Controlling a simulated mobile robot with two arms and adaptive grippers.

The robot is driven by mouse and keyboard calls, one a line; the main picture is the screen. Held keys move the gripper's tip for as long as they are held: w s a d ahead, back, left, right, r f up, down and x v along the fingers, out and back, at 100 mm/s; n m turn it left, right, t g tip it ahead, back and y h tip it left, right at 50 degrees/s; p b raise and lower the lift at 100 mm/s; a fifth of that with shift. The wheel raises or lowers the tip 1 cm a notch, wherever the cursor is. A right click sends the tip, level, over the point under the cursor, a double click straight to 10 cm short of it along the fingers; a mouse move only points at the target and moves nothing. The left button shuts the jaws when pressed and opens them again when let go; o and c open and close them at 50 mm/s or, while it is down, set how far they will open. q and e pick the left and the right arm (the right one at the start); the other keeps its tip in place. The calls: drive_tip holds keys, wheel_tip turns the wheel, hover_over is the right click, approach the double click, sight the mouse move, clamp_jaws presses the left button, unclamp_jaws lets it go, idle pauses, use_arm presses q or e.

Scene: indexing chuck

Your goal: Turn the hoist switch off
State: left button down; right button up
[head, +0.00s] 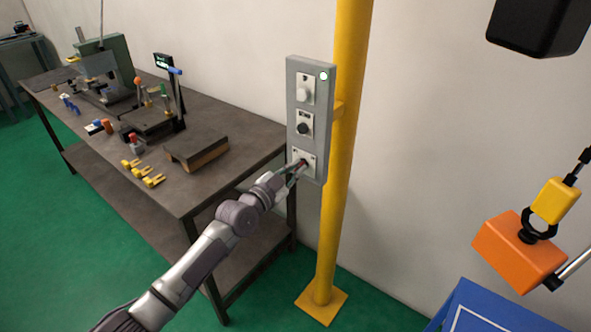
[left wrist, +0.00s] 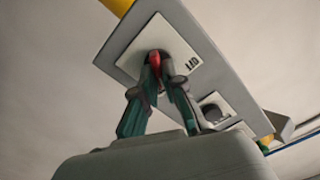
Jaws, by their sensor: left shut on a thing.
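A grey control box (head: 323,120) is mounted on a yellow post, with three switch plates one above another. The middle plate has a black knob (head: 303,128) and the top one a pale knob (head: 303,94). My right gripper is out of view.
A small pale green light (head: 323,76) shows at the box's top corner. The yellow post (head: 343,200) stands right behind the box. A workbench (head: 235,140) with tools and blocks is at left. An orange block (head: 510,250) with a yellow piece hangs at right, near a blue surface.

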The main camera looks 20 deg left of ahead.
use_arm(q)
drive_tip(key=shift+n, duration=0.3)
drive_tip(key=n+b, duration=0.1)
drive_tip(key=n, duration=0.4)
drive_tip(key=shift+a+n, duration=0.1)
drive_tip(key=shift+n, duration=0.2)
drive_tip(key=n, duration=0.5)
drive_tip(key=shift+w+a, duration=0.1)
drive_tip(key=shift+a, duration=0.05)
drive_tip(key=shift+n, duration=0.4)
drive_tip(key=c, duration=1.3)
unclamp_jaws()
drive_tip(key=shift+o, duration=0.2)
drive_tip(key=v, duration=1.2)
